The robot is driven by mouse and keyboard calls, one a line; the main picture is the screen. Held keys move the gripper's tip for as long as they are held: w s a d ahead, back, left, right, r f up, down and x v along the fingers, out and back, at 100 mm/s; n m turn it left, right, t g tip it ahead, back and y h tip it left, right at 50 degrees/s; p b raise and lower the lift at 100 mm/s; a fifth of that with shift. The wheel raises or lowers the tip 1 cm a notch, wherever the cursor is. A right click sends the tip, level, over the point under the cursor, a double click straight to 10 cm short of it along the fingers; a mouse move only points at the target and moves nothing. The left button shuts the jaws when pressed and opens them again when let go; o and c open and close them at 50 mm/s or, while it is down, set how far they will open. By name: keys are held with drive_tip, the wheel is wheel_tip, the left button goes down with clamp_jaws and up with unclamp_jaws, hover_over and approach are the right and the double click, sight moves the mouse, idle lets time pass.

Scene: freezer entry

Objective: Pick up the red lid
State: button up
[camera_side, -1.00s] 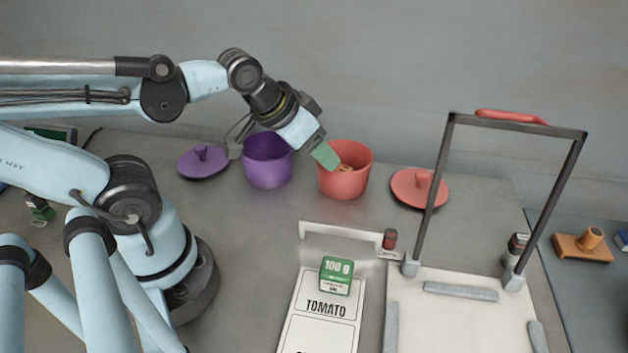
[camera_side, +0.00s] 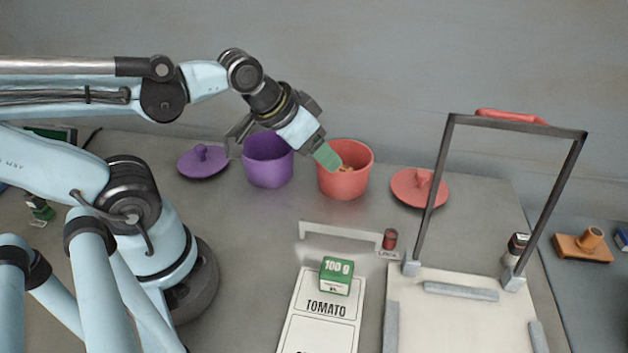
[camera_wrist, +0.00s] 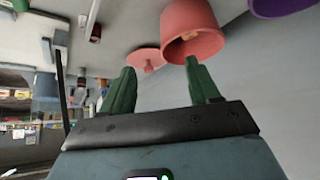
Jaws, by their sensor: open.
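The red lid (camera_side: 418,187) is a flat round disc with a knob. It lies on the counter to the right of the red pot (camera_side: 344,178), partly behind the dark upright frame in the side view. The lid also shows in the wrist view (camera_wrist: 147,60), beyond and between my fingers. The red pot stands upright without its lid, with something tan inside. My gripper (camera_side: 326,155) has green fingers. It is open and empty, pointing down and right beside the red pot's upper left rim, left of the lid. In the wrist view both fingers (camera_wrist: 163,88) stand apart.
A purple pot (camera_side: 268,168) and its purple lid (camera_side: 204,161) are left of the red pot. The dark frame (camera_side: 445,190) with a red handle rises from a pale board. A green 100 g block (camera_side: 336,276) sits on the TOMATO card (camera_side: 325,308). Counter between is clear.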

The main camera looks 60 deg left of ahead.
drive_tip(key=shift+w, duration=0.1)
drive_tip(key=w+d+r+n+g, duration=0.2)
drive_tip(key=w+r+g, duration=0.3)
drive_tip(key=w, duration=0.7)
drive_tip(key=n+g, duration=0.2)
drive_tip(key=n, duration=0.1)
approach(424, 173)
wheel_tip(424, 173, down, 11)
drive_tip(key=shift+w+r, duration=0.1)
drive_tip(key=shift+r, duration=0.05)
drive_tip(key=shift+m, duration=0.3)
drive_tip(key=c, duration=1.1)
